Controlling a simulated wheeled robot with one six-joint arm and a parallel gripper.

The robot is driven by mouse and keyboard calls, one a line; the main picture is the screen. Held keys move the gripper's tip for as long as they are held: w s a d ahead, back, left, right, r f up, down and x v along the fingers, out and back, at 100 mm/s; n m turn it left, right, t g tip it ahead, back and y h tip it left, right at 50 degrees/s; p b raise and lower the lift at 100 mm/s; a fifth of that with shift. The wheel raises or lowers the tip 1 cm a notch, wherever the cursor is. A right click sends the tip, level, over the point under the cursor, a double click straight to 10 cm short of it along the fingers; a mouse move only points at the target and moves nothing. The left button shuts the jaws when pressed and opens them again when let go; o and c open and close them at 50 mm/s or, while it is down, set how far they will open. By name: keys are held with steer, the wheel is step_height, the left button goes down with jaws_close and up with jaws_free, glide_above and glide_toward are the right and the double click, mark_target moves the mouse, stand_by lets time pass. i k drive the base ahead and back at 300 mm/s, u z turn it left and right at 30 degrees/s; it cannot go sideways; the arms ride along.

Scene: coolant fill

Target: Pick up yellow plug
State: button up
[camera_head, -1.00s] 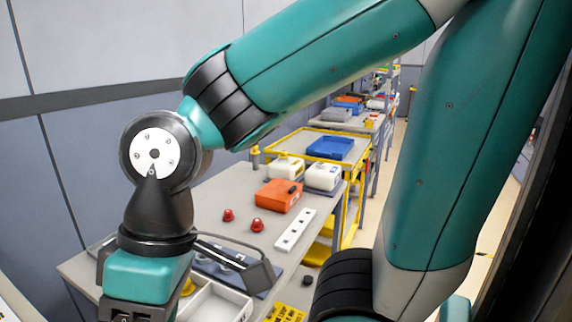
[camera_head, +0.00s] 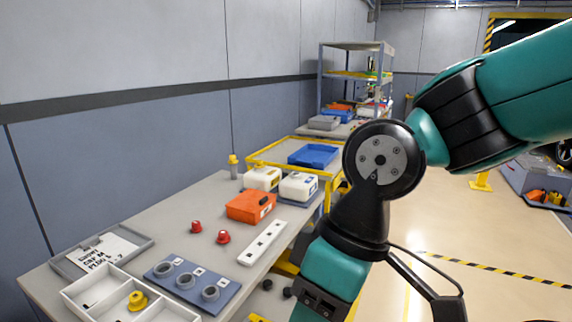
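The yellow plug (camera_head: 137,301) sits in a compartment of a white divided tray (camera_head: 167,313) at the lower left, on the near part of the grey table (camera_head: 218,192). The tray's near side is cut off by the picture's lower edge. Nothing covers the plug. My arm's wrist is to the right of the table, well apart from the plug. My gripper's fingers are below the picture's edge, so what they do is hidden.
A blue board (camera_head: 228,291) with three grey rings lies beside the tray. A grey tray with a written sheet (camera_head: 105,250), two red plugs (camera_head: 223,237), a white strip (camera_head: 263,242), an orange case (camera_head: 250,206) and white jugs (camera_head: 298,186) stand farther back. Floor on the right is open.

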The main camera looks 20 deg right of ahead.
mark_target(259, 163)
steer(key=z, duration=0.55)
steer(key=i, duration=1.05)
steer(key=z, duration=0.15)
steer(key=k, duration=0.6)
steer(key=z, duration=0.5)
steer(key=i, duration=1.2)
steer(key=u, duration=1.2)
steer(key=i, duration=0.55)
steer(key=u, duration=0.65)
